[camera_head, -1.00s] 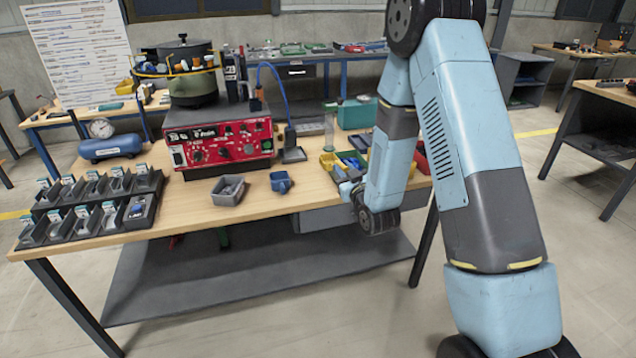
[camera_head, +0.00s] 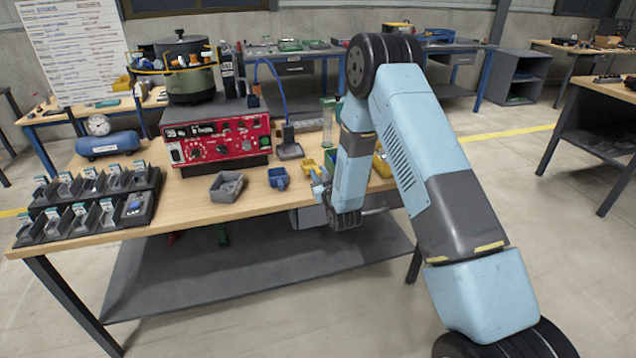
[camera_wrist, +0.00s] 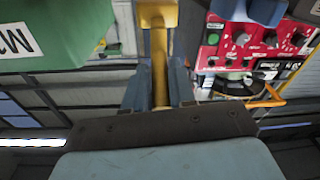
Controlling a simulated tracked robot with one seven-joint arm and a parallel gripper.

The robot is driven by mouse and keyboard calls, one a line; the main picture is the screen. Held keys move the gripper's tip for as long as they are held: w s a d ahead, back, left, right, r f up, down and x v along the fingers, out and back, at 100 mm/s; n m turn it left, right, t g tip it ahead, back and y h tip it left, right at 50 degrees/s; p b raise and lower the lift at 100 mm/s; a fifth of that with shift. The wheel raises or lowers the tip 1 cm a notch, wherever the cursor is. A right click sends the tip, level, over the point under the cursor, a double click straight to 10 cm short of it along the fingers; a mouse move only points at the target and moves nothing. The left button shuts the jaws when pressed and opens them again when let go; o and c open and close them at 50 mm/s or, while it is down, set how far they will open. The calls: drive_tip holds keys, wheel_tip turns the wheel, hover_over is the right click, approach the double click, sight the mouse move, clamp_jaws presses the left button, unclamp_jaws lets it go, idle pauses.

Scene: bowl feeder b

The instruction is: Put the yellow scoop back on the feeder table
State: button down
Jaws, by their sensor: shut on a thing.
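In the wrist view my gripper (camera_wrist: 155,92) is shut on the handle of the yellow scoop (camera_wrist: 159,55). The scoop points away between the two fingers, and its wider end is cut off at the top edge. In the head view my gripper (camera_head: 318,187) is at the front edge of the feeder table (camera_head: 185,208), right of the blue bin. I cannot tell whether the scoop touches anything.
A grey bin (camera_head: 227,187) and a blue bin (camera_head: 278,178) stand near the front edge. The red control box (camera_head: 220,143) is behind them, with a clear cylinder (camera_head: 327,122) to its right. Black part bins (camera_head: 85,210) fill the left end. Bare wood lies between.

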drive_tip(key=shift+f, duration=1.45)
drive_tip(key=c, duration=0.9)
unclamp_jaws()
drive_tip(key=shift+c, duration=0.2)
drive_tip(key=shift+s, duration=0.2)
